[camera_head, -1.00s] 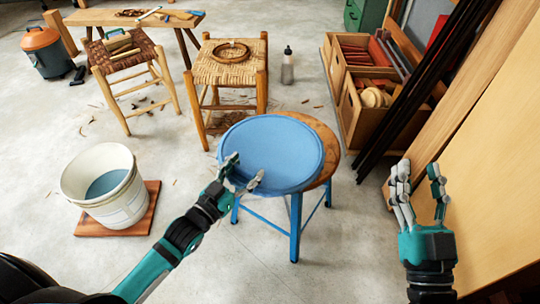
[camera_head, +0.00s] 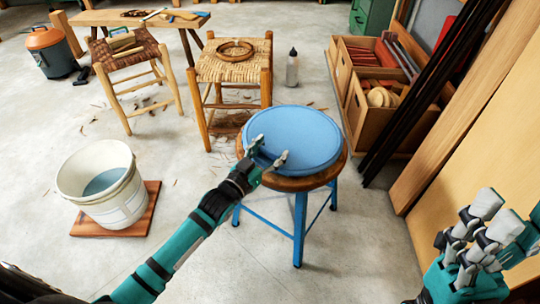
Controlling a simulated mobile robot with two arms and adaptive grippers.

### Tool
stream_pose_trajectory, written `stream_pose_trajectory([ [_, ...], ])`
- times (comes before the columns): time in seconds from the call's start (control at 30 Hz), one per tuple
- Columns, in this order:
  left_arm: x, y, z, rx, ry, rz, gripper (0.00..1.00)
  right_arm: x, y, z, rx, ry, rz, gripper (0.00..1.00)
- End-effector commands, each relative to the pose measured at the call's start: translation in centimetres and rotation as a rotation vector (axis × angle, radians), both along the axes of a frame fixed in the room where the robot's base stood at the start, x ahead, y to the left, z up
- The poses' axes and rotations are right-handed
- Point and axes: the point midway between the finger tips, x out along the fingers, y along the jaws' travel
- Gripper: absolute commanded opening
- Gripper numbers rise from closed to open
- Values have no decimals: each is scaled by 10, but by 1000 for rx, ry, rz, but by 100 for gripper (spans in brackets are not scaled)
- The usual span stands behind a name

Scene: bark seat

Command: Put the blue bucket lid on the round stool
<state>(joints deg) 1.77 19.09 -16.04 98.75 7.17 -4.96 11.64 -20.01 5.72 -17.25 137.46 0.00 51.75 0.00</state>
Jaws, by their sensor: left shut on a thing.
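The blue bucket lid (camera_head: 300,135) is a flat round disc with a raised rim. It lies over the seat of the round stool (camera_head: 310,184), roughly centred, with the wooden rim showing at the front and sides. I cannot tell whether the lid fully rests on the seat. The stool has blue legs and crossbars. My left gripper (camera_head: 267,157) is shut on the lid's near left edge. My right gripper (camera_head: 480,235) is at the lower right, away from the stool, with its fingers apart and nothing seen between them.
A white bucket (camera_head: 98,178) with bluish contents stands on a wooden board (camera_head: 148,215) at left. Two woven stools (camera_head: 232,65) (camera_head: 127,50) stand behind. Wooden crates (camera_head: 375,115), dark bars and planks (camera_head: 455,110) line the right. The floor in front is clear.

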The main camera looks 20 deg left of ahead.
Motion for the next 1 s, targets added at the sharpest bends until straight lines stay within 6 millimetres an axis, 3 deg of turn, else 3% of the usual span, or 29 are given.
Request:
stream_pose_trajectory([
  [0.37,0,0,-4,-1,-3,0,26,0,0,-3,-1,2,-1,40],
  [0.4,0,0,-5,0,-1,0,66,0,0,-3,-1,2,-1,40],
  [0.57,0,0,-5,0,-1,0,87,0,0,-3,-1,3,-1,40],
  [0.9,0,0,-2,0,-2,0,89,0,0,-1,-1,3,0,40],
  [1.0,-11,3,-3,1,2,0,89,0,0,3,-1,4,0,40],
])
